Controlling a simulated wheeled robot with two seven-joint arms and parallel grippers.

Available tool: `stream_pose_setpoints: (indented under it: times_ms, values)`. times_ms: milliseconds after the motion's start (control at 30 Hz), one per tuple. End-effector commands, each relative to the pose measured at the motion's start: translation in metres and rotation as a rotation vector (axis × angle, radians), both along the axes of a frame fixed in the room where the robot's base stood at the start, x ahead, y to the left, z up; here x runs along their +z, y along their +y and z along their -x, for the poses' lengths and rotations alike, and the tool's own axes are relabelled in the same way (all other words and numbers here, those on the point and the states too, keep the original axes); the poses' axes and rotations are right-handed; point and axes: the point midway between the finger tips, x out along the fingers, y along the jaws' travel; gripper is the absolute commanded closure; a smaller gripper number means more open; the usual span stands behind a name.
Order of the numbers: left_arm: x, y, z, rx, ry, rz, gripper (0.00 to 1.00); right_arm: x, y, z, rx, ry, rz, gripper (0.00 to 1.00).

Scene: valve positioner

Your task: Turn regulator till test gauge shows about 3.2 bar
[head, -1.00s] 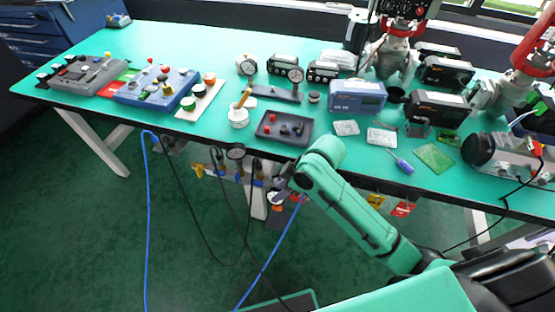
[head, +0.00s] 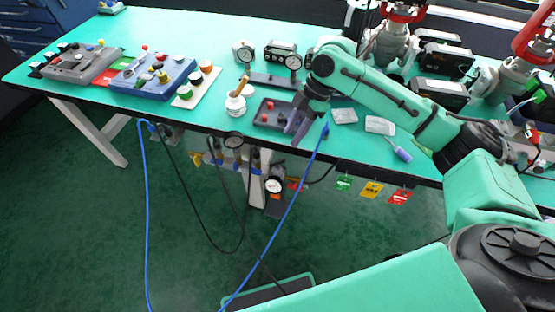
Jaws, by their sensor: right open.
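My right gripper (head: 299,127) is open over the front edge of the table, its fingers pointing down beside a dark tray (head: 267,113) holding red parts. The blue hose (head: 289,214) rises from the floor to an upper end just right of the fingers; whether they touch is unclear. The regulator is not clearly identifiable among the fittings under the edge. My left gripper is out of view.
Control boxes (head: 152,77) with knobs stand at the left of the green table (head: 185,30). A screwdriver (head: 398,149) lies near the front edge. Coloured tags (head: 371,189) hang below it. Valves stand at the back right. Dark cables hang under the table.

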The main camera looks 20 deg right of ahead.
Motion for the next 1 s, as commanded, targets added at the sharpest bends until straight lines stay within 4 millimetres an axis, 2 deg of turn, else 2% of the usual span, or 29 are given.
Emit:
stream_pose_setpoints:
  times_ms: [200, 400, 533, 767, 800, 867, 900, 1000]
  values:
    - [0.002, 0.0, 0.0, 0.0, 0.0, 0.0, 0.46, -0.054, 0.023, 0.003, 0.001, 0.004, 0.0, 0.57]
    - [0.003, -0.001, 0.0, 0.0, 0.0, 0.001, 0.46, -0.097, 0.041, 0.004, -0.001, 0.001, 0.0, 0.57]
    - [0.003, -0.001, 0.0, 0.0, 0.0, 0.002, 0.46, -0.11, 0.046, 0.005, -0.002, 0.0, 0.0, 0.57]
    - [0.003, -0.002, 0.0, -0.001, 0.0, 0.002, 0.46, -0.112, 0.047, 0.005, -0.001, -0.001, 0.0, 0.57]
    - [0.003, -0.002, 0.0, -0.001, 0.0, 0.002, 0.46, -0.112, 0.047, 0.005, -0.001, -0.001, 0.0, 0.61]
    - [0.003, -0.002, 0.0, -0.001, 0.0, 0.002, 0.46, -0.112, 0.047, 0.005, -0.001, -0.001, 0.0, 0.84]
    - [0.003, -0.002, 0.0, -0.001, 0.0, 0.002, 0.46, -0.111, 0.047, 0.005, -0.001, -0.001, 0.0, 1.0]
    - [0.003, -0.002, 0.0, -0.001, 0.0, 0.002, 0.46, -0.111, 0.047, 0.005, -0.001, -0.001, 0.0, 1.0]
